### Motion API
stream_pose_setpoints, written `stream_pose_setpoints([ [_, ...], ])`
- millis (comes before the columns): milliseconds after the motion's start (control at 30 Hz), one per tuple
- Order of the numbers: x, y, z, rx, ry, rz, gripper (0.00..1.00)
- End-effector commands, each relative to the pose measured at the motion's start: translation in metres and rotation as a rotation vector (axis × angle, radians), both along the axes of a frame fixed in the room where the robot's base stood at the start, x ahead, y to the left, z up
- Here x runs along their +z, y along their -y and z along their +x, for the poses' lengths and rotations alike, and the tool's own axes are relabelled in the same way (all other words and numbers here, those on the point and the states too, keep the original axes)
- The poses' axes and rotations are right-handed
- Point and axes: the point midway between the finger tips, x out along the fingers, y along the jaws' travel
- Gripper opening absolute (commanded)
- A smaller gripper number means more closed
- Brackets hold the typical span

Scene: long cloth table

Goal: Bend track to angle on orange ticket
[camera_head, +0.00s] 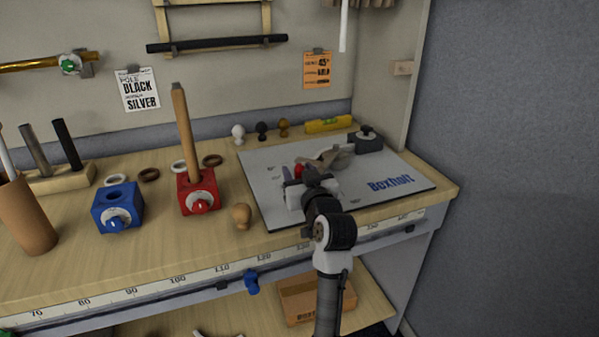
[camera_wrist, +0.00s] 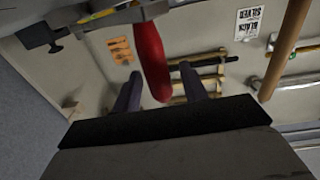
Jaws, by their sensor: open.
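The orange ticket (camera_head: 317,69) hangs on the back wall and reads 45° in its upper line; it also shows in the wrist view (camera_wrist: 120,50). A grey metal tool (camera_head: 333,157) sits on the white board, with a red handle (camera_head: 299,170) at its left end. My gripper (camera_head: 293,177) is open at the red handle. In the wrist view the red handle (camera_wrist: 151,60) lies between my two purple-grey fingers (camera_wrist: 160,88), with gaps on both sides. Whether a track lies in the tool I cannot tell; my gripper and the angle hide much.
The white board (camera_head: 400,187) covers the table's right end, against a side wall. A black block (camera_head: 366,141) and yellow level (camera_head: 328,124) stand behind. A round wooden knob (camera_head: 242,215), red holder (camera_head: 199,192) and blue holder (camera_head: 117,207) stand left.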

Motion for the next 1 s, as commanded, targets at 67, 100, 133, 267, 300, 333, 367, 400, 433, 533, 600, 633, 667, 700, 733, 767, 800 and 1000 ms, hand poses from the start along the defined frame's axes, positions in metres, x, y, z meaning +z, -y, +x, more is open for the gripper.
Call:
stream_pose_setpoints([
  [67, 0.0, 0.0, 0.0, 0.0, 0.0, 0.0, 0.41],
  [100, 0.0, 0.0, 0.0, 0.0, 0.0, 0.0, 0.35],
  [133, 0.0, 0.0, 0.0, 0.0, 0.0, 0.0, 0.31],
  [267, 0.0, 0.0, 0.0, 0.0, 0.0, 0.0, 0.14],
  [300, 0.0, 0.0, 0.0, 0.0, 0.0, 0.0, 0.09],
  [333, 0.0, 0.0, 0.0, 0.0, 0.0, 0.001, 0.05],
  [367, 0.0, 0.0, 0.0, 0.0, 0.0, 0.001, 0.01],
  [400, 0.0, 0.0, 0.0, 0.0, 0.0, 0.001, 0.0],
  [433, 0.0, 0.0, 0.0, 0.0, 0.0, 0.001, 0.0],
  [533, 0.0, 0.0, 0.0, 0.0, 0.0, 0.001, 0.0],
  [600, -0.001, 0.003, -0.002, -0.001, 0.0, 0.001, 0.0],
  [633, -0.001, 0.005, -0.003, -0.001, 0.0, 0.002, 0.0],
  [667, -0.001, 0.008, -0.004, -0.001, 0.0, 0.002, 0.0],
  [700, -0.002, 0.012, -0.006, -0.002, -0.001, 0.002, 0.0],
  [733, -0.001, 0.014, -0.007, -0.002, -0.001, 0.002, 0.0],
  [767, -0.001, 0.015, -0.008, -0.001, -0.001, 0.002, 0.0],
  [800, 0.0, 0.015, -0.008, 0.0, -0.001, 0.002, 0.0],
  [1000, 0.0, 0.015, -0.008, -0.001, -0.001, 0.002, 0.27],
])
